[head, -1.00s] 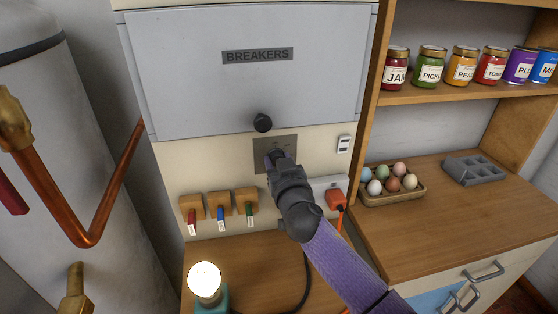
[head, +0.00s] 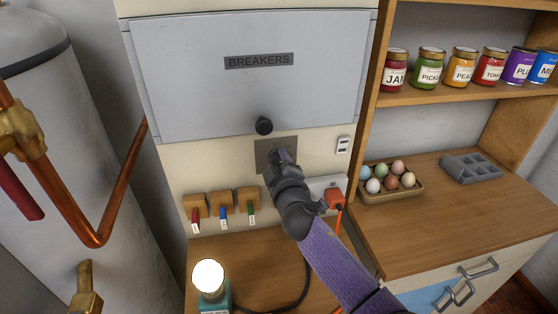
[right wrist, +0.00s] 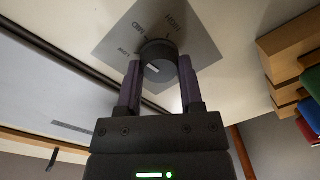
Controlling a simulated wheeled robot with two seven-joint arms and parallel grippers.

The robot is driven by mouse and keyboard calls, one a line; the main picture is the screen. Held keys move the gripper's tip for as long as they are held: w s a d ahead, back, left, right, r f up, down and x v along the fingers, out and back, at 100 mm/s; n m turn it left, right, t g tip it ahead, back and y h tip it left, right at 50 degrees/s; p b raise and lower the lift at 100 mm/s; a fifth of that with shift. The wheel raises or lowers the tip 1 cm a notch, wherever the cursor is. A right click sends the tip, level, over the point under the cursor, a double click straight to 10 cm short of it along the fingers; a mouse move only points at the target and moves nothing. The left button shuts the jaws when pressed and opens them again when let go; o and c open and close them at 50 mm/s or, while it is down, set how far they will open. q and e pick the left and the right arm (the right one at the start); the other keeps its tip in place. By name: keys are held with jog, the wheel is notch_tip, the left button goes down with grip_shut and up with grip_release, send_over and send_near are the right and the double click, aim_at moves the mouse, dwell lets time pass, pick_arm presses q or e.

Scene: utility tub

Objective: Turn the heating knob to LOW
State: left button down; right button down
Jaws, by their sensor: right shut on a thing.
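The heating knob (right wrist: 158,58) is a small dark round knob on a grey square plate (right wrist: 203,50), with printed labels around it. In the head view the right gripper (head: 281,158) covers most of the knob in front of the plate (head: 262,148). My left gripper is out of view.
Key-like tagged handles (head: 223,205) sit lower left, an orange plug (head: 335,198) lower right. A lit lamp (head: 208,277) stands below. An egg tray (head: 420,190) is on the right counter.

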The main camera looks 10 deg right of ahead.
jog(key=shift+n, duration=0.9)
jog(key=shift+n+p, duration=0.3)
jog(key=shift+n, duration=0.5)
jog(key=shift+f+n+h, duration=0.1)
jog(key=shift+n+h, duration=0.3)
jog(key=shift+n, duration=1.1)
jog(key=shift+c, duration=1.2)
grip_release()
